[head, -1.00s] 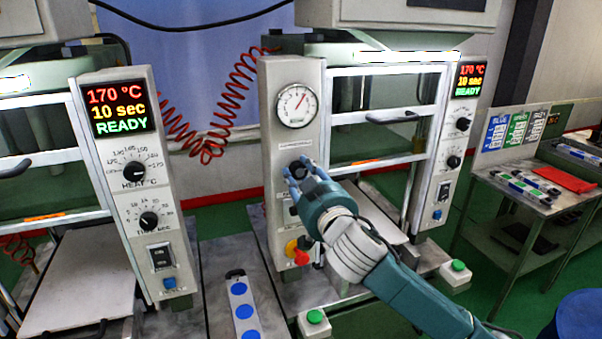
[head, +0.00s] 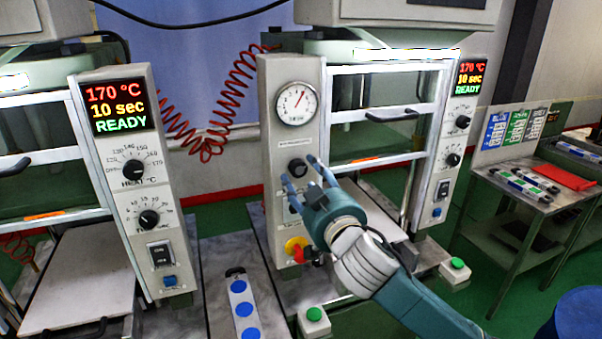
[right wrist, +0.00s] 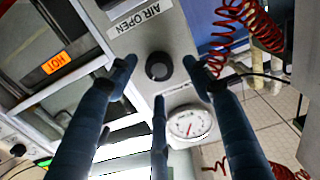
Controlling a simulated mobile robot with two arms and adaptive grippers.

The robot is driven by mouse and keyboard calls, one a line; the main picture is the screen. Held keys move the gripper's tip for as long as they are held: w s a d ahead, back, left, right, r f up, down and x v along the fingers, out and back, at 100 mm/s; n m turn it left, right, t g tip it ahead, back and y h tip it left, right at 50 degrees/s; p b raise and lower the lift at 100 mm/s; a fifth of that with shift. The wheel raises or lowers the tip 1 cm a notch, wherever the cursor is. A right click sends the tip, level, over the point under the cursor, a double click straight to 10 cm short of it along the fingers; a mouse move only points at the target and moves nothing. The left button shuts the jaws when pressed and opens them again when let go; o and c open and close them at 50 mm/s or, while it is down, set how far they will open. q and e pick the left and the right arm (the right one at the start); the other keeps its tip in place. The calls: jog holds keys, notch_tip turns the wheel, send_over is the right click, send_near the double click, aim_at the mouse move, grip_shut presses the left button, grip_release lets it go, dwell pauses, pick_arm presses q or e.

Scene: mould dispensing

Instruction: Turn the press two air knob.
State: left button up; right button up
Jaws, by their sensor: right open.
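The black air knob (head: 298,167) is on the grey panel (head: 268,115) with the round gauge, left of the right-hand press. It also shows in the right wrist view (right wrist: 158,66), with an inverted "AIR OPEN" label (right wrist: 138,17) close by. My right gripper (head: 301,178) is open, its blue fingers pointing at the panel. In the right wrist view its fingers (right wrist: 161,78) are spread around the knob's outline with visible gaps; nothing is held. A second dark knob below is partly hidden by the gripper. My left gripper is not in view.
The gauge (head: 297,104) is above the knob; a red-and-yellow switch (head: 296,248) is below. A press handle (head: 392,115) juts out at right. A red coiled hose (head: 222,110) hangs at left. Green buttons (head: 314,314) stand in front.

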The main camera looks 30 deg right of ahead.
jog(key=v, duration=0.4)
jog(key=shift+s, duration=0.1)
dwell(0.3)
